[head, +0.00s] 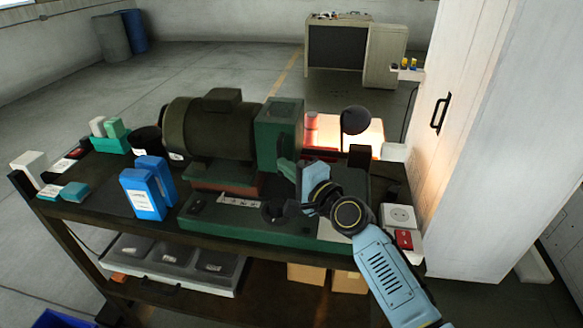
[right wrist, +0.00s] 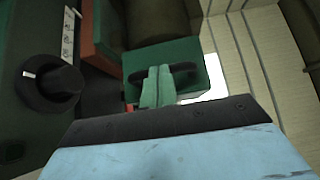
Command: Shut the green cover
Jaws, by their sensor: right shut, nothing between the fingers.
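The green cover (head: 279,126) is the box-shaped part at the right end of the dark motor on the workbench. In the right wrist view the green cover (right wrist: 190,60) has a dark curved handle (right wrist: 185,73), partly hidden behind my fingers. My right gripper (head: 284,164) is shut and empty, with its pale green fingertips in front of the cover's lower part. In the right wrist view the fingertips (right wrist: 159,72) overlap the handle; I cannot tell whether they touch it. How far open the cover stands is unclear. My left gripper is not in view.
The green machine base (head: 240,228) has a black knob (right wrist: 48,85). A glowing red-edged box (head: 345,132) and a round black lamp head (head: 355,120) stand behind.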

